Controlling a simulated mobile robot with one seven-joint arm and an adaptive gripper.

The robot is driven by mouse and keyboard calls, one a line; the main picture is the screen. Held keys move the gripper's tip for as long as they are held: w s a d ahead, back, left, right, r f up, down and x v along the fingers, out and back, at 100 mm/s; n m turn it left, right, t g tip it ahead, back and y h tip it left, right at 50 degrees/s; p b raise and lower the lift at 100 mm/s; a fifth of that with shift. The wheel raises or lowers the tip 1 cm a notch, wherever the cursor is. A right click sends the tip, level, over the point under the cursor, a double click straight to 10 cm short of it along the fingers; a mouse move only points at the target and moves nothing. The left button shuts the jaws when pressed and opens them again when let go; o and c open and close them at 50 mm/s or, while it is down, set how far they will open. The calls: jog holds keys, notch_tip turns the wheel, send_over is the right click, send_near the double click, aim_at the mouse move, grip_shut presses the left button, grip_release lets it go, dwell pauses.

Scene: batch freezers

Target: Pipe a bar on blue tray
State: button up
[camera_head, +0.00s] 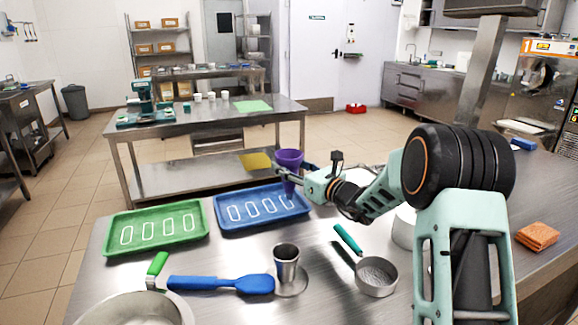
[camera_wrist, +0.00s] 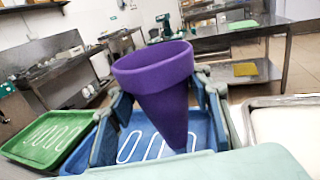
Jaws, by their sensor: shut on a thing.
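The blue tray (camera_head: 222,212) lies on the steel table, with several white elongated outlines inside; it also shows in the wrist view (camera_wrist: 199,128). My gripper (camera_head: 290,177) is shut on a purple cone (camera_head: 289,158), wide end up and point down, over the right end of the blue tray. In the wrist view the cone (camera_wrist: 155,75) sits between the two fingers and hides part of the tray. I cannot tell whether its tip touches the tray. A green tray (camera_head: 112,243) with similar white outlines lies to the left.
An orange cloth (camera_head: 537,236) lies at right. In the wrist view, a white-filled container (camera_wrist: 285,102) stands right of the blue tray.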

jog(key=shift+f+b, duration=0.8)
jog(key=shift+w+a, duration=0.1)
dwell(0.7)
jog(key=shift+w+a, duration=0.2)
jog(key=shift+w, duration=0.3)
jog(key=shift+w+a, duration=0.2)
jog(key=shift+w, duration=0.3)
jog(key=shift+w, duration=0.1)
dwell(0.5)
jog(key=shift+x, duration=1.1)
jog(key=shift+w+d+r, duration=0.1)
jog(key=shift+w+d, duration=0.05)
jog(key=shift+d, duration=0.1)
